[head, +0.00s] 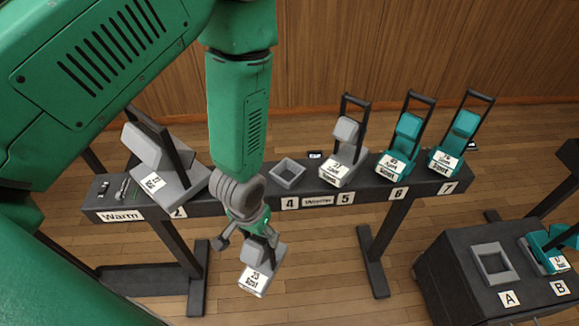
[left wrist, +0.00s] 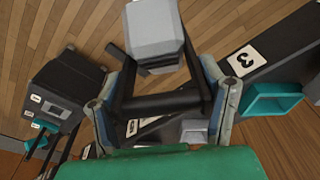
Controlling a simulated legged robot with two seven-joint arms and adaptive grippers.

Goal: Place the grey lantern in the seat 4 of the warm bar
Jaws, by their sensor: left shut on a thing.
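The grey lantern (head: 262,255) has a black yoke and a white label on its base. My left gripper (head: 247,222) is shut on the yoke and holds the lantern in the air in front of the warm bar (head: 225,208). The left wrist view shows the grey lamp head (left wrist: 155,35) beyond the fingers, which are on the black yoke (left wrist: 160,104). Seat 4 (head: 287,173) is an empty grey square frame on the bar, behind and right of the held lantern. My right gripper is not in view.
Another grey lantern (head: 338,150) stands right of seat 4, with teal lanterns (head: 405,140) (head: 458,140) farther right. A larger grey lantern (head: 150,150) stands at left. An empty teal seat (left wrist: 272,100) is by label 3. A dark stand (head: 455,265) has an empty grey seat at A.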

